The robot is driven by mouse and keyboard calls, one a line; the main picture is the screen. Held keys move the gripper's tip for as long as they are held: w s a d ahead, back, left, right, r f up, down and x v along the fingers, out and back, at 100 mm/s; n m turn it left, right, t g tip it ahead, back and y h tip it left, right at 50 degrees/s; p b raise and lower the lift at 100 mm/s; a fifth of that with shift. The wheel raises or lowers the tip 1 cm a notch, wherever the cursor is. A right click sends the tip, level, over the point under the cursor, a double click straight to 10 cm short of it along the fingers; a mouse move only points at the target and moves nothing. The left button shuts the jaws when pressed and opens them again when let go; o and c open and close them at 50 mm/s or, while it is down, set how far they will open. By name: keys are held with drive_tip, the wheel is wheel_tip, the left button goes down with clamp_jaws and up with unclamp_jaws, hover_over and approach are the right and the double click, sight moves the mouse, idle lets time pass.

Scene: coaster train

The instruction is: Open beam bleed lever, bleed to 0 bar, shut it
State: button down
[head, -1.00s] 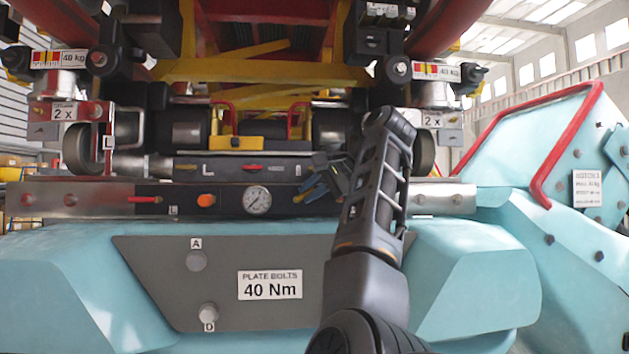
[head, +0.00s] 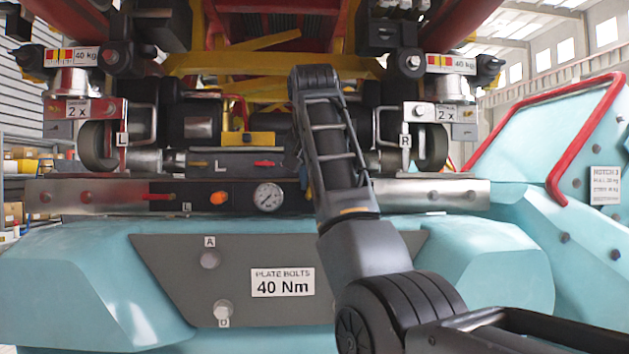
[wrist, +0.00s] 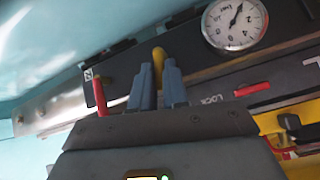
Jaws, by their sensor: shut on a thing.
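In the wrist view, which is turned over, my gripper (wrist: 159,76) has its two blue fingers close together around a rounded yellow lever (wrist: 159,54), which looks like the beam bleed lever. Its tip shows between and beyond the fingertips. The round white pressure gauge (wrist: 235,22) is beside it on the dark panel and also shows in the head view (head: 268,197). The needle points to the lower left in the head view; the exact bar value is too small to read.
A red lever (wrist: 99,96) stands close beside the fingers in the wrist view. An orange knob (head: 218,198) and another red lever (head: 160,197) sit left of the gauge. The teal hull (head: 90,270) and grey bolt plate (head: 190,285) bulge out below the panel.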

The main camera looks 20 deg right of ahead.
drive_tip(key=shift+w+a+n+h, duration=0.1)
drive_tip(key=shift+a+n+h, duration=0.25)
drive_tip(key=shift+h, duration=0.35)
drive_tip(key=c, duration=1.1)
unclamp_jaws()
drive_tip(key=shift+b+v, duration=1.05)
drive_tip(key=shift+v, duration=2.85)
drive_tip(key=shift+w, duration=0.1)
